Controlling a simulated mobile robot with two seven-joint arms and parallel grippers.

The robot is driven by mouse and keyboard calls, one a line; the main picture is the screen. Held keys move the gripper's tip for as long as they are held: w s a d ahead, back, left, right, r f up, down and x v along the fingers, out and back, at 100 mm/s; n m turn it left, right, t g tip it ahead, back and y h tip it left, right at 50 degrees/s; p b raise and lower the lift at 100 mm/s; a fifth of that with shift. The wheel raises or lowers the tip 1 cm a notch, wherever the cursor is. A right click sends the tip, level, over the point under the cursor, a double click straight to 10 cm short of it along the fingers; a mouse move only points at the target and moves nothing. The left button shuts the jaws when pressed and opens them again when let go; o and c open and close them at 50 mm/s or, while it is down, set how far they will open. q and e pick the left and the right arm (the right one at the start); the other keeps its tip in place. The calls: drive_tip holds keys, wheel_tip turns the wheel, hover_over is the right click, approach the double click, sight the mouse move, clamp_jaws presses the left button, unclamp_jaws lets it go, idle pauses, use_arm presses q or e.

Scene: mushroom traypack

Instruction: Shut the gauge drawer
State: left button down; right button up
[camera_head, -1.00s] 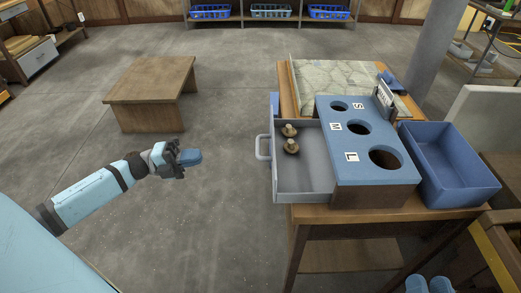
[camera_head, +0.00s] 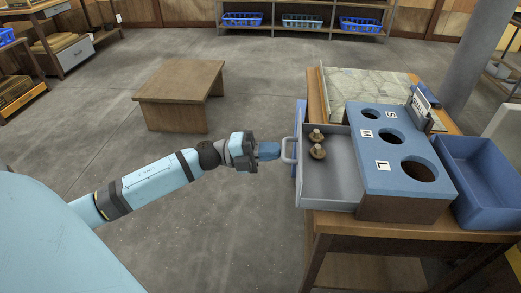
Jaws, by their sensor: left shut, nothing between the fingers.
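The gauge drawer (camera_head: 328,189) is a grey tray pulled out to the left of the blue gauge box (camera_head: 405,178), whose top has round holes marked S, M and L. Two brown mushrooms (camera_head: 317,151) stand inside the drawer near its back left. The drawer's pale handle (camera_head: 286,150) sticks out at its left end. My left gripper (camera_head: 273,150) is shut and empty, with its blue fingertips just left of the handle. I cannot tell whether they touch it. My right gripper is not in view.
A blue bin (camera_head: 484,180) stands right of the gauge box on the wooden table (camera_head: 335,226). A patterned mat (camera_head: 363,90) lies behind the box. A low wooden table (camera_head: 178,95) stands at back left. The floor between is clear.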

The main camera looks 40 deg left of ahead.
sight(321, 166)
use_arm(q)
drive_tip(key=shift+d, duration=0.1)
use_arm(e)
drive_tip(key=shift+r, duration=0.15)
